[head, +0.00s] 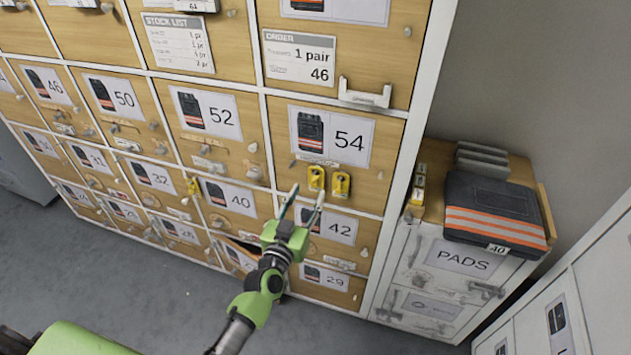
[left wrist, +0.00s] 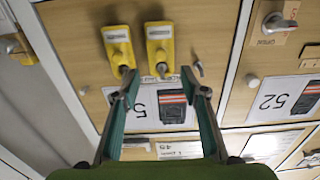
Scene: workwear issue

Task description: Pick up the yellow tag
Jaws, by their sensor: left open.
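Two yellow tags hang side by side on the wooden door labelled 54: a left one (head: 316,177) and a right one (head: 341,184). In the left wrist view, which shows the door upside down, they appear as tags at left (left wrist: 116,42) and right (left wrist: 160,40). Another small yellow tag (head: 193,186) hangs farther left, near the 32 and 40 doors. My left gripper (head: 308,191) is open and empty, its fingertips just below the pair in the head view. In the wrist view its fingers (left wrist: 159,90) spread before the 54 label. My right gripper is not in view.
A light cabinet labelled PADS (head: 464,257) stands at right, with a folded dark garment with orange stripes (head: 494,215) on top. A white handle (head: 364,95) sticks out above the 54 door. Grey floor (head: 130,280) is clear at lower left.

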